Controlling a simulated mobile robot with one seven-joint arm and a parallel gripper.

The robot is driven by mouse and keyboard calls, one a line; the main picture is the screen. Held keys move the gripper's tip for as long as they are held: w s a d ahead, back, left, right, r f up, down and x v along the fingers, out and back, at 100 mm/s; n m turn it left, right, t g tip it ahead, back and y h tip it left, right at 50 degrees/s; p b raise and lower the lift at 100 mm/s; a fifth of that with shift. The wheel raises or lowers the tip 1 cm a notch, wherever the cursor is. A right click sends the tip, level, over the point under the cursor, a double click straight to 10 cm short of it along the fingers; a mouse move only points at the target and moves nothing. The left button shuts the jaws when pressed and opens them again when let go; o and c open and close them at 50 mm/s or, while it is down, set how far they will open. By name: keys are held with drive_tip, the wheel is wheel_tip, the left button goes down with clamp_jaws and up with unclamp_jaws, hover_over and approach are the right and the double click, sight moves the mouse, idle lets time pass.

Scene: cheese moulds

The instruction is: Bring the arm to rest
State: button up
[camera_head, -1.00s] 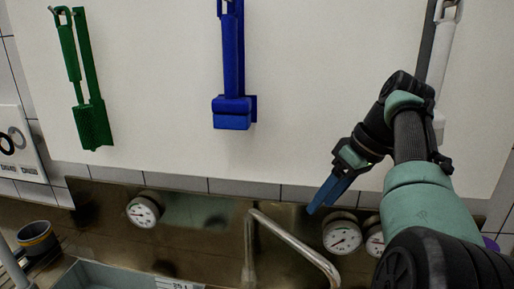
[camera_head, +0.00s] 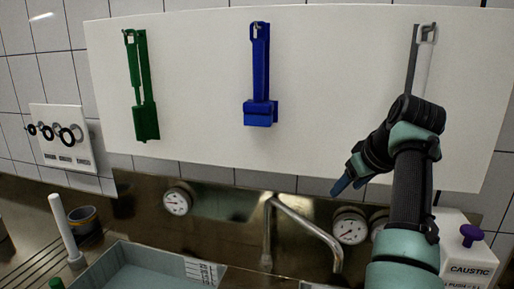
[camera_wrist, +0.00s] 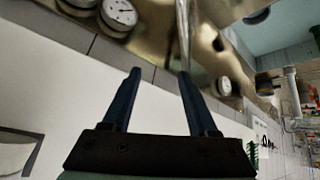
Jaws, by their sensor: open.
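My gripper (camera_head: 350,184) is raised in front of the white board (camera_head: 200,90), at the right in the head view. Its blue fingers point down and left, towards the gauges. In the wrist view my gripper (camera_wrist: 157,85) shows two fingers spread apart with nothing between them. A white tool (camera_head: 424,62) hangs at the right of the board, partly hidden behind my arm. A blue tool (camera_head: 260,75) and a green tool (camera_head: 141,85) hang further left, apart from my gripper.
Below the board are a curved tap (camera_head: 305,228), dial gauges (camera_head: 176,201) and a basin (camera_head: 150,272). A box marked caustic (camera_head: 468,255) stands right of my arm. A rod (camera_head: 64,225) and a cup (camera_head: 83,220) are at the left. Black rings (camera_head: 66,135) hang on a wall plate.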

drive_tip(key=s+a+r+m+t+h, duration=0.2)
drive_tip(key=a+r+t, duration=0.25)
drive_tip(key=r, duration=0.35)
drive_tip(key=s+a+r+m+t+h, duration=0.1)
drive_tip(key=s+a+r+t, duration=0.1)
drive_tip(key=a+r+t, duration=0.35)
drive_tip(key=s+a+r+t, duration=0.3)
drive_tip(key=s+r, duration=0.2)
drive_tip(key=s, duration=0.3)
drive_tip(key=s+a+r+t+y, duration=0.1)
drive_tip(key=s+a+r+t, duration=0.2)
drive_tip(key=s+r, duration=0.2)
drive_tip(key=s+a+r+m+t, duration=0.1)
drive_tip(key=s+a+r+t, duration=0.2)
drive_tip(key=s, duration=0.8)
wheel_tip(320, 180, up, 2)
drive_tip(key=shift+s+a+r+t+y, duration=0.15)
drive_tip(key=shift+s+a+t+y, duration=0.05)
drive_tip(key=shift+s+t+y, duration=0.2)
drive_tip(key=shift+w, duration=0.1)
